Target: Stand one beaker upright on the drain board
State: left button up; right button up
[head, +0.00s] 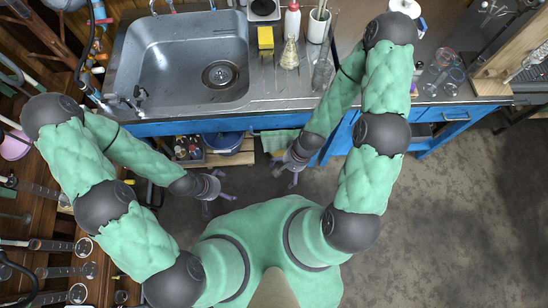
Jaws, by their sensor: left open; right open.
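The drain board (264,88) is the grooved steel area to the right of the sink. A conical flask (289,55) stands on it, with a tall clear glass piece (322,72) at its right edge; I cannot tell that piece's exact type. Several small clear glass vessels that look like beakers (444,59) are on the right-hand counter, past my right arm. My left gripper (226,196) is open and empty, low in front of the bench. My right gripper (288,178) is open and empty, also in front of the bench, well away from the glassware.
The steel sink (180,62) is empty. A yellow sponge (265,38), a white wash bottle with a red cap (292,20) and a white pot (318,26) stand along the drain board's back. A wooden stand (500,75) is at far right. The front of the drain board looks clear.

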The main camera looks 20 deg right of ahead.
jog(key=a+n, duration=0.3)
jog(key=a+f+n+t, duration=0.1)
jog(key=shift+w+a+n, duration=0.15)
jog(key=shift+a+n, duration=0.15)
jog(key=shift+a, duration=0.05)
